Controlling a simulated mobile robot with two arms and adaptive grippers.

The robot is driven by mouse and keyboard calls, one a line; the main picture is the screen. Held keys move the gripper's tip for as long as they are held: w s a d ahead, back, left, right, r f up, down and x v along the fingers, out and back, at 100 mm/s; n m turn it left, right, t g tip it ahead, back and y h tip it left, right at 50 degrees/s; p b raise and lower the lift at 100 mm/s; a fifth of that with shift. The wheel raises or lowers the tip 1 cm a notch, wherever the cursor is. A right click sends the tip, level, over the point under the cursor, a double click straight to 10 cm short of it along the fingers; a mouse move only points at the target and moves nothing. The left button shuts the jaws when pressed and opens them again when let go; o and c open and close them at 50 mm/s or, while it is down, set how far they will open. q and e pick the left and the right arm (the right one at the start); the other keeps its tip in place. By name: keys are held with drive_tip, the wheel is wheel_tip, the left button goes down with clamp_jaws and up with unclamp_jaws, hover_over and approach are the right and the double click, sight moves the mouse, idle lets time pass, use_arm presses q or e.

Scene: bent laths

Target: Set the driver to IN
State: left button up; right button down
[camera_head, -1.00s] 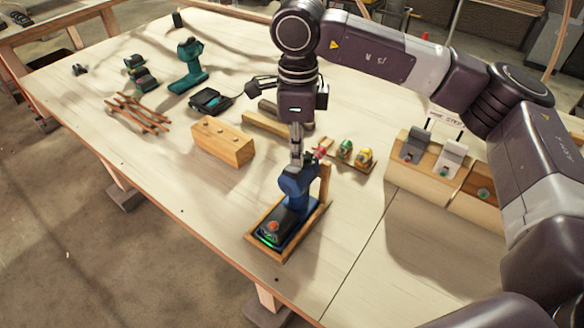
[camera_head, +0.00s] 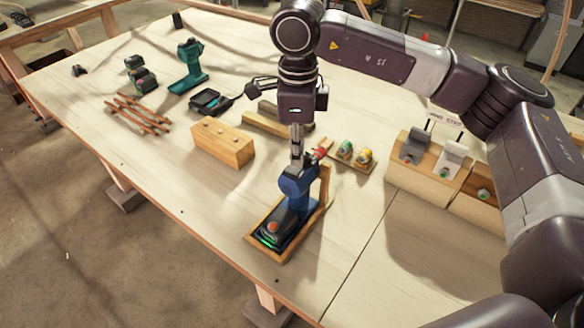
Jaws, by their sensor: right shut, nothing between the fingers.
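The blue driver (camera_head: 297,183) stands upright in a wooden cradle (camera_head: 287,254) near the table's front edge. Its dark battery base has an orange-red button (camera_head: 272,227) and a green light strip (camera_head: 267,241). A red part shows at the driver's upper right. My right gripper (camera_head: 296,160) points straight down, its fingers shut at the top of the driver and empty. I cannot tell whether the fingertips touch it. The driver's direction marking cannot be read. My left gripper is not in view.
A wooden block with holes (camera_head: 223,143) stands left of the driver. Thin laths (camera_head: 138,114), a teal driver (camera_head: 188,68) and a dark charger (camera_head: 210,101) lie farther left. A small rack with green and yellow pieces (camera_head: 352,158) and lever blocks (camera_head: 430,168) stand at right.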

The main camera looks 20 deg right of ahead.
sight(296, 171)
drive_tip(key=shift+f+b, duration=1.15)
drive_tip(key=shift+f, duration=0.25)
idle(0.4)
drive_tip(key=shift+s+r, duration=0.1)
drive_tip(key=shift+r, duration=0.1)
drive_tip(key=shift+r+p, duration=0.6)
drive_tip(key=shift+r, duration=0.35)
drive_tip(key=shift+r+p, duration=1.2)
drive_tip(key=shift+r, duration=1.25)
